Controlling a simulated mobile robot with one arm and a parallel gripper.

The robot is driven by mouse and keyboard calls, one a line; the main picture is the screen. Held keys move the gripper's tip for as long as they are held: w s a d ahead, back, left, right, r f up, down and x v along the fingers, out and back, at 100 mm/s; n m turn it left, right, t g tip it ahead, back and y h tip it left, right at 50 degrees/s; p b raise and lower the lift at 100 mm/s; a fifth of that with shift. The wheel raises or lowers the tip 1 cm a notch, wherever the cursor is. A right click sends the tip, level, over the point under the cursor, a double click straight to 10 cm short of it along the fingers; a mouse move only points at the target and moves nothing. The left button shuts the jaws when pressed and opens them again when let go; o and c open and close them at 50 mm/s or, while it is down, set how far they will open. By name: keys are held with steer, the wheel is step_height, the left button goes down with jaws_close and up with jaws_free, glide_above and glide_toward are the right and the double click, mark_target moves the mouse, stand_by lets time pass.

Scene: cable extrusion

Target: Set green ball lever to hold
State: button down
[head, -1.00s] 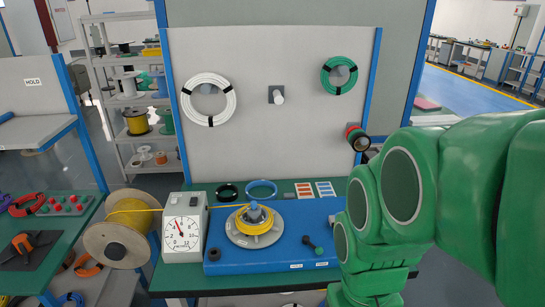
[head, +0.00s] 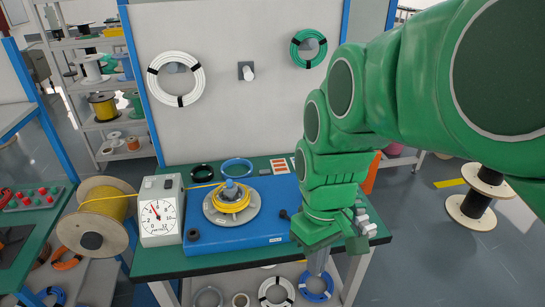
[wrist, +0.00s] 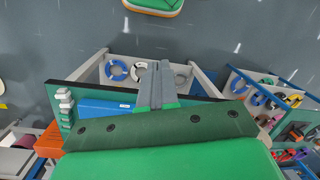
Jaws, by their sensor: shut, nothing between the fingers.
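The blue machine base (head: 225,237) stands on the green bench and carries a round grey plate with a yellow cable coil (head: 232,200). At its right, only the dark end of the lever (head: 283,214) shows; my arm covers the green ball. The small white label (head: 275,239) on the base's front is too small to read. My gripper (wrist: 158,64) is shut and empty in the wrist view, its grey fingers together over the bench's front edge. The blue base shows left of the fingers there (wrist: 105,111), with no lever seen. The fingers look apart from the base.
A dial meter (head: 160,211) and a yellow cable spool (head: 105,205) stand left of the base. Black and blue rings (head: 237,167) lie behind it. Cable coils (head: 277,292) sit below the bench. The floor in front is clear.

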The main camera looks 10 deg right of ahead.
steer(key=w+d+f+n+y, duration=0.15)
steer(key=w+n, duration=0.35)
steer(key=w, duration=0.5)
steer(key=w+d+f+n, duration=0.15)
steer(key=w+n, duration=0.35)
steer(key=w, duration=0.6)
steer(key=w+d+f+n+y, duration=0.1)
steer(key=w+d+f+n, duration=0.6)
steer(key=w+d+f, duration=0.3)
steer(key=w+d, duration=0.3)
steer(key=shift+t, duration=0.4)
steer(key=shift+a+f, duration=0.1)
steer(key=x, duration=0.9)
steer(key=shift+a+f, duration=0.15)
steer(key=shift+f, duration=0.15)
steer(key=a, duration=0.2)
steer(key=s, duration=0.1)
steer(key=shift+a+f, duration=0.35)
steer(key=shift+a, duration=0.55)
